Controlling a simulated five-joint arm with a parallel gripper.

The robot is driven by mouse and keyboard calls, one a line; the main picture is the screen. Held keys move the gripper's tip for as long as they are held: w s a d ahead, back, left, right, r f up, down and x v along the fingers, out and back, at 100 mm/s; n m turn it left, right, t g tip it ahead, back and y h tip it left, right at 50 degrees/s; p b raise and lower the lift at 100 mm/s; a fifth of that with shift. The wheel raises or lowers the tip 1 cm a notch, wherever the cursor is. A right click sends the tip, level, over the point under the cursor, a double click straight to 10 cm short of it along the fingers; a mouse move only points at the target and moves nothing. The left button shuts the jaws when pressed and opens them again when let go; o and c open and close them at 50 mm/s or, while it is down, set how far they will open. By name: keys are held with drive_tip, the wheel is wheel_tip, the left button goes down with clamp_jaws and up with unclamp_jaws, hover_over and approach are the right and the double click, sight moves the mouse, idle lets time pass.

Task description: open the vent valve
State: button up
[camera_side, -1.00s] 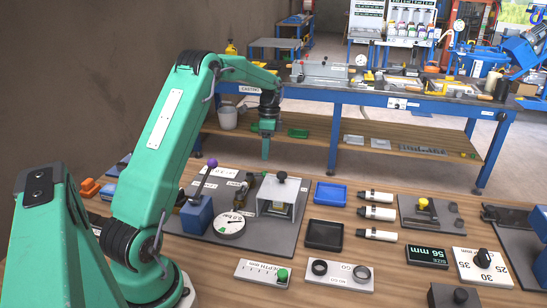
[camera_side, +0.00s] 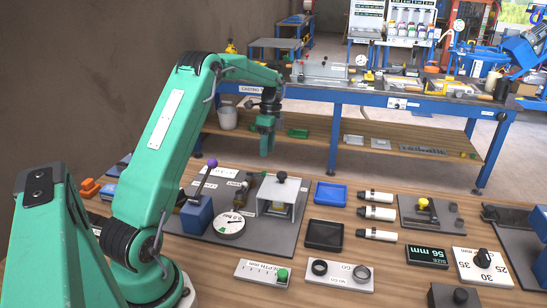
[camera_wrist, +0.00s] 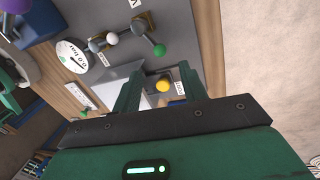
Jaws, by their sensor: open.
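My gripper (camera_side: 267,144) hangs above the back of the grey plate (camera_side: 277,238), pointing down, open and empty. In the wrist view its two fingers stand apart (camera_wrist: 160,72). That view shows two small valves on the plate beside the round white gauge (camera_wrist: 71,59). One has a light grey ball (camera_wrist: 112,38), the other a green ball (camera_wrist: 159,49). Labels lie near them, one cut off after a "V", so I cannot tell surely which is the vent valve. Both valves are apart from my fingers. In the side view the valve area behind the gauge (camera_side: 230,226) is small and partly hidden.
A clear-fronted housing with a black knob (camera_side: 282,176) stands right of the valves. A purple-knobbed lever (camera_side: 212,163) on a blue block (camera_side: 196,215) stands left. Blue (camera_side: 331,193) and black (camera_side: 324,235) trays lie to the right. A yellow knob (camera_wrist: 162,85) shows between my fingers.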

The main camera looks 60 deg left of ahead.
sight(257, 175)
drive_tip(key=shift+m, duration=0.3)
drive_tip(key=shift+f, duration=0.1)
drive_tip(key=shift+s+d+f, duration=0.15)
drive_tip(key=shift+s+f, duration=0.05)
drive_tip(key=shift+f, duration=1.05)
drive_tip(key=shift+s+d+f, duration=0.15)
drive_tip(key=shift+s+f, duration=0.05)
drive_tip(key=shift+f, duration=1.05)
drive_tip(key=shift+s+d+f, duration=0.15)
drive_tip(key=shift+s+f, duration=0.05)
drive_tip(key=shift+f, duration=1.05)
clamp_jaws()
